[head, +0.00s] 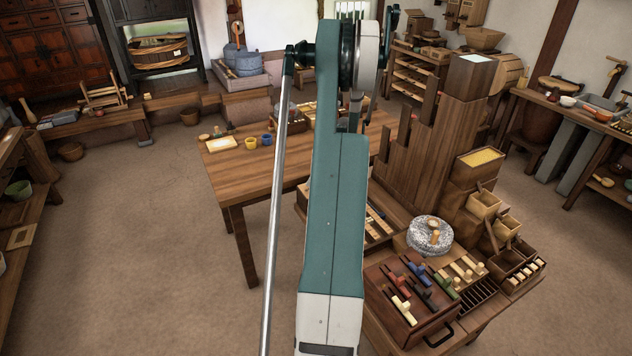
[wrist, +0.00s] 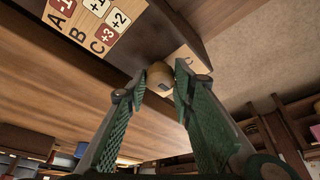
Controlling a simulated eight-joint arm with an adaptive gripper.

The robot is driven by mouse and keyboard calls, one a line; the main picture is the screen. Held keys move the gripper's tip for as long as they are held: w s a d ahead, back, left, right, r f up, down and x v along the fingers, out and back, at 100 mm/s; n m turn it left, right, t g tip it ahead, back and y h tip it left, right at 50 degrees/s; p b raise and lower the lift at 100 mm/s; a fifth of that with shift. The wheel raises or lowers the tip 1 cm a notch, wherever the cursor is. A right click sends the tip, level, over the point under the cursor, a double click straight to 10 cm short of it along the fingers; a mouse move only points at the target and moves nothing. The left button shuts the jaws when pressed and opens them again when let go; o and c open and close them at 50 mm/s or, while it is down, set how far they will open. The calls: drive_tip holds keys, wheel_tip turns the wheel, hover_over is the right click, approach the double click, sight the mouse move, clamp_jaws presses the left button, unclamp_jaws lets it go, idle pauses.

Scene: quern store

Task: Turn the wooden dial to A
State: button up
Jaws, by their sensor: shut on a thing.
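In the wrist view the wooden dial (wrist: 159,76) is a small, round, tan knob with a dark mark on its near face. It sits on the edge of a dark wooden box (wrist: 178,24). My gripper (wrist: 161,80) has its two green ridged fingers on either side of the dial and is shut on it. A pale plate (wrist: 187,58) shows behind the right fingertip, partly covered, with a letter I cannot read surely. Which letter the dial points to cannot be told. In the head view my arm hides the gripper and the dial.
A pale panel (wrist: 92,20) marked A, B and C carries red and white number tiles. In the head view a wooden table (head: 232,172) stands behind my arm, with yellow and blue cups. A stepped wooden stand (head: 440,140) and a tool tray (head: 402,300) are to the right. Open floor lies left.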

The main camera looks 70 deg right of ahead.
drive_tip(key=shift+a+m, duration=0.1)
drive_tip(key=shift+m, duration=0.4)
drive_tip(key=m+h, duration=0.1)
drive_tip(key=m, duration=0.1)
drive_tip(key=m+h, duration=0.1)
drive_tip(key=m, duration=0.2)
drive_tip(key=shift+a+m+g, duration=0.15)
drive_tip(key=shift+m+g, duration=0.15)
drive_tip(key=shift+g, duration=0.1)
drive_tip(key=m+h, duration=0.1)
drive_tip(key=m, duration=0.1)
drive_tip(key=m+g, duration=0.1)
drive_tip(key=m, duration=0.2)
drive_tip(key=shift+w+h, duration=0.15)
drive_tip(key=shift+h, duration=0.25)
drive_tip(key=o, duration=0.9)
drive_tip(key=shift+c, duration=0.2)
drive_tip(key=shift+a+r, duration=0.1)
drive_tip(key=shift+r, duration=0.05)
drive_tip(key=v, duration=1.1)
drive_tip(key=shift+a+r, duration=0.15)
drive_tip(key=shift+r, duration=0.2)
